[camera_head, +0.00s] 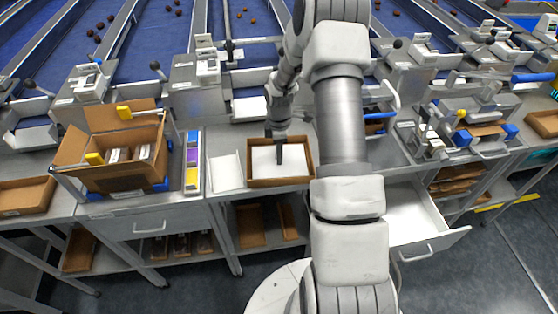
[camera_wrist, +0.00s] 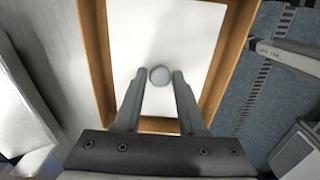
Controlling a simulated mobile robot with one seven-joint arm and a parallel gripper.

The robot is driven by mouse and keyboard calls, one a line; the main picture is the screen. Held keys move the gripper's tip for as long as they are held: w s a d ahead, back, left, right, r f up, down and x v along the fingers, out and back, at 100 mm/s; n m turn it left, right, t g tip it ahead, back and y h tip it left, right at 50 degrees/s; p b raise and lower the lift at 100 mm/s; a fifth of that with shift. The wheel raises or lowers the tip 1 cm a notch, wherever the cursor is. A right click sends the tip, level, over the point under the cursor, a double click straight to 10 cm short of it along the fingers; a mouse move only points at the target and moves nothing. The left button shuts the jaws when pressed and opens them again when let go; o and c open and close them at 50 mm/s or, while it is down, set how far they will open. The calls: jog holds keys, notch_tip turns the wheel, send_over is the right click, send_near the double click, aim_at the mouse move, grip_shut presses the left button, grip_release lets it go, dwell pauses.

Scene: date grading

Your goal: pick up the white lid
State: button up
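The white lid (camera_wrist: 190,35) is a flat white panel with a small round grey knob (camera_wrist: 159,76). It lies inside a shallow brown tray (camera_wrist: 240,28) on the bench; the lid also shows in the head view (camera_head: 262,161), inside the tray (camera_head: 280,183). My gripper (camera_wrist: 159,74) is open above the lid, its two fingers apart on either side of the knob in the wrist view. In the head view my gripper (camera_head: 279,160) points down over the tray. The knob is hidden there, and I cannot tell how close the fingertips are to it.
A white flat piece (camera_head: 226,173) lies left of the tray. Further left are a strip of coloured blocks (camera_head: 192,160) and an open cardboard box (camera_head: 118,150). A drawer (camera_head: 425,215) stands open at right. Machines line the bench's back.

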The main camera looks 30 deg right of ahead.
grip_shut()
jog(key=shift+r, duration=0.1)
jog(key=shift+r, duration=0.45)
jog(key=r, duration=0.2)
jog(key=d+r, duration=0.1)
jog(key=shift+s+r+b, duration=0.3)
jog(key=shift+s+b, duration=0.05)
jog(key=shift+s, duration=0.05)
jog(key=s+d+r+p, duration=0.3)
jog(key=s+d+r, duration=0.4)
jog(key=r, duration=0.3)
jog(key=shift+s+r, duration=0.2)
jog(key=shift+s, duration=0.15)
